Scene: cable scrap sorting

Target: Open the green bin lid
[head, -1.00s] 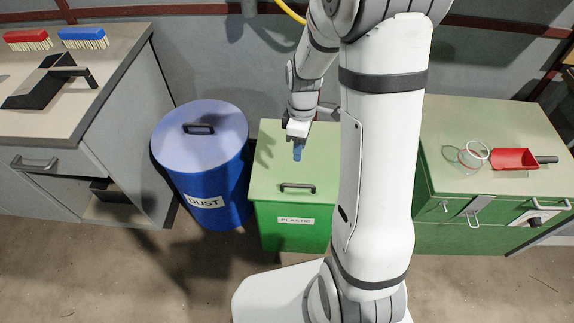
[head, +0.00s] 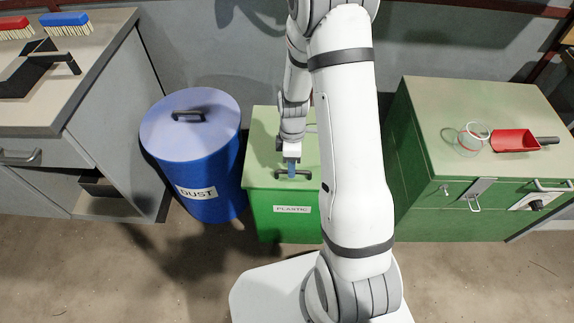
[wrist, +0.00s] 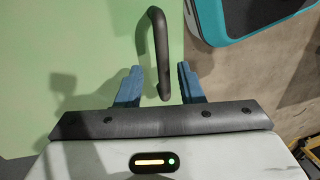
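The green bin (head: 284,222) labelled PLASTIC stands in the middle of the head view. Its pale green lid (head: 262,150) lies flat and closed on top. A dark bar handle (head: 308,175) sits near the lid's front edge. My gripper (head: 292,172) is at the handle, pointing down. In the wrist view my gripper (wrist: 161,84) is open, its two blue fingers on either side of the dark handle (wrist: 158,45). Gaps show between the handle and both fingers. Part of the lid (wrist: 60,60) fills the left of the wrist view.
A blue DUST bin (head: 197,165) stands close at the left of the green bin. A grey workbench (head: 60,115) with brushes is at the far left.

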